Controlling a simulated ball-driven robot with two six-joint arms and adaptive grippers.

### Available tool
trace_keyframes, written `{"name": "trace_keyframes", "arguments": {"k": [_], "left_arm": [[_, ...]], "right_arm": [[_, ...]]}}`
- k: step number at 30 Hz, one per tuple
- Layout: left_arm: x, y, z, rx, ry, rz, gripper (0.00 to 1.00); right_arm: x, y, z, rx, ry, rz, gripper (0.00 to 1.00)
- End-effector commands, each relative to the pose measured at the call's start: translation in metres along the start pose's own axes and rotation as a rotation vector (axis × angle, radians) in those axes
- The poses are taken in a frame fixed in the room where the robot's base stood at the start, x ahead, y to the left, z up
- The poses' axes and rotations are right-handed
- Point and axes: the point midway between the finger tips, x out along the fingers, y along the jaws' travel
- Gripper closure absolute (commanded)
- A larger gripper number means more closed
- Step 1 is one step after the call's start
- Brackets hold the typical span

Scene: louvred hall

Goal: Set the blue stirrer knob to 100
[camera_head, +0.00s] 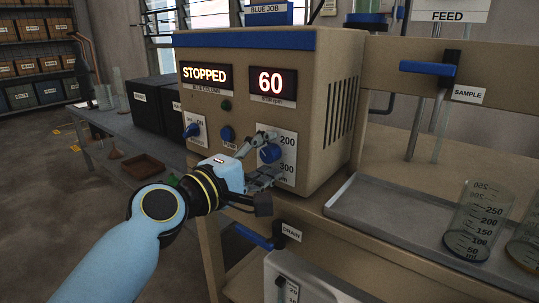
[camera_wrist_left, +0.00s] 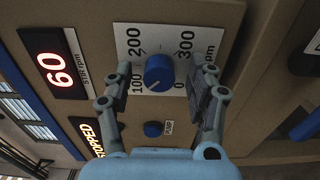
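The blue stirrer knob (camera_head: 270,153) sits on the white dial plate (camera_head: 290,139) on the front of the beige cabinet. In the left wrist view the knob (camera_wrist_left: 158,70) has marks for 0, 100, 200 and 300 around it, and its pale pointer line lies between 0 and 100. The red stirrer display (camera_head: 272,83) reads 60 rpm. My left gripper (camera_wrist_left: 164,82) is open, with one finger on each side of the knob and gaps visible between them. In the head view its fingers (camera_head: 266,160) partly cover the dial. My right gripper is not in view.
The display beside it reads STOPPED (camera_head: 205,76). A blue switch (camera_head: 192,130) and blue button (camera_head: 227,133) are left of the dial. A blue drain handle (camera_head: 254,236) is below my gripper. A tray (camera_head: 360,205) with beakers (camera_head: 478,222) stands right.

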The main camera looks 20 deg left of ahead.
Motion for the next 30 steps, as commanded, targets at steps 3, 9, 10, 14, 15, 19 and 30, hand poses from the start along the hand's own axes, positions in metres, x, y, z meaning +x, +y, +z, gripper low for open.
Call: {"name": "trace_keyframes", "arguments": {"k": [3, 9, 10, 14, 15, 19, 30], "left_arm": [[0.000, 0.000, 0.000, -0.001, 0.000, 0.001, 0.43], [-0.007, -0.001, 0.000, 0.000, 0.001, -0.001, 0.43], [-0.010, -0.001, 0.000, 0.000, 0.001, -0.001, 0.43], [-0.028, 0.000, 0.000, 0.000, 0.000, -0.001, 0.43], [-0.033, -0.001, 0.000, 0.000, 0.000, -0.001, 0.43], [-0.050, 0.000, 0.000, 0.000, 0.000, -0.001, 0.43], [-0.070, 0.000, 0.000, -0.002, 0.001, 0.002, 0.43]], "right_arm": [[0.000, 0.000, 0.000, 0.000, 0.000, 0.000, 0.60], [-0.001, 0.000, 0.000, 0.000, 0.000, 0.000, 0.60], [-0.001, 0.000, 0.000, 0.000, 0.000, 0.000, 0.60], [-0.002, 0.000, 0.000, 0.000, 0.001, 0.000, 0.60], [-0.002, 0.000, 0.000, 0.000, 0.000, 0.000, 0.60], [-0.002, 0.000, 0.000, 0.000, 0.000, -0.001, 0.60], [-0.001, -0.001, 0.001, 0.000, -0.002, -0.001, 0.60]]}}
